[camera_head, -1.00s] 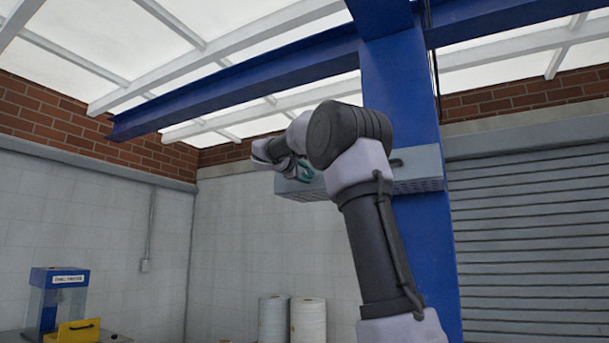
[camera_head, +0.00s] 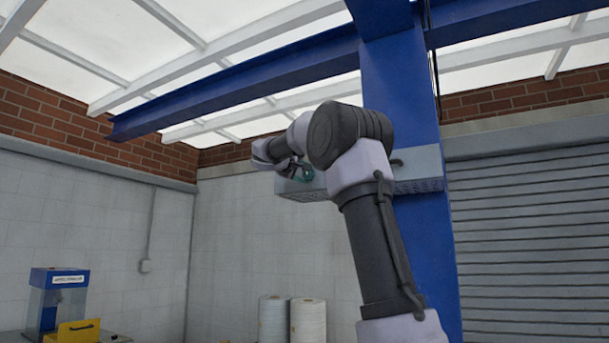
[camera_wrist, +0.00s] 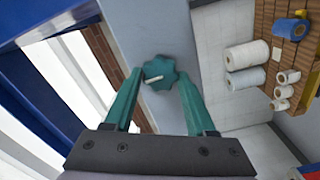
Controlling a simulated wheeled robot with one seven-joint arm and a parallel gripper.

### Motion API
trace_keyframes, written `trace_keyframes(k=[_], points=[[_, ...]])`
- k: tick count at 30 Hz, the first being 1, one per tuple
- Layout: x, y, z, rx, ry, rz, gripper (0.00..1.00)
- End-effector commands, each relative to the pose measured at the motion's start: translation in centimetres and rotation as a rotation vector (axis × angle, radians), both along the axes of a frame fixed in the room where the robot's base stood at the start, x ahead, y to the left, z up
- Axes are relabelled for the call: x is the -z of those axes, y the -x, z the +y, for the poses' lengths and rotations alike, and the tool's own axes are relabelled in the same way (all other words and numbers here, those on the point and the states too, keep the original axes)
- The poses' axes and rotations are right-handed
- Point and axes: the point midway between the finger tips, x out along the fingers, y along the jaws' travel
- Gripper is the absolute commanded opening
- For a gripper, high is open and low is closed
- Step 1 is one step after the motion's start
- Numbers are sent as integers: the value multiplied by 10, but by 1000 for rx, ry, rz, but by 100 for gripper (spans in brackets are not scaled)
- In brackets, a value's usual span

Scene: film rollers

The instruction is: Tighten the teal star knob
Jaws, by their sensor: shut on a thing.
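The teal star knob (camera_wrist: 160,68) sits on the face of a grey-blue box (camera_wrist: 178,30) in the wrist view. A pale bar marks its face. My gripper (camera_wrist: 159,76) has its two teal fingers on either side of the knob and is shut on it. In the head view my gripper (camera_head: 303,172) is small and in front of the grey box (camera_head: 420,172), which is fixed across a blue column. The knob cannot be made out there, and my arm hides the middle of the box.
The blue column (camera_head: 405,90) rises behind my arm to blue roof beams. White rolls (camera_head: 307,318) stand below at the back wall. A blue machine (camera_head: 58,292) and a yellow bin (camera_head: 77,331) are at lower left. A shelf with rolls (camera_wrist: 247,55) shows in the wrist view.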

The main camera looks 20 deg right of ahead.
Motion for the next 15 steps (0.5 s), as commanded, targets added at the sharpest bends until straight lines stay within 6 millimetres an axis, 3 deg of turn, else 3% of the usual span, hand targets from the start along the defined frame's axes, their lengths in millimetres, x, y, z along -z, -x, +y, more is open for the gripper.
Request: trace_keyframes(k=[8,9,11,15], points=[[2,0,-1,3,-3,1,0],[2,0,-1,3,-3,1,60],[2,0,-1,3,-3,1,83],[1,0,0,1,-2,2,86]])
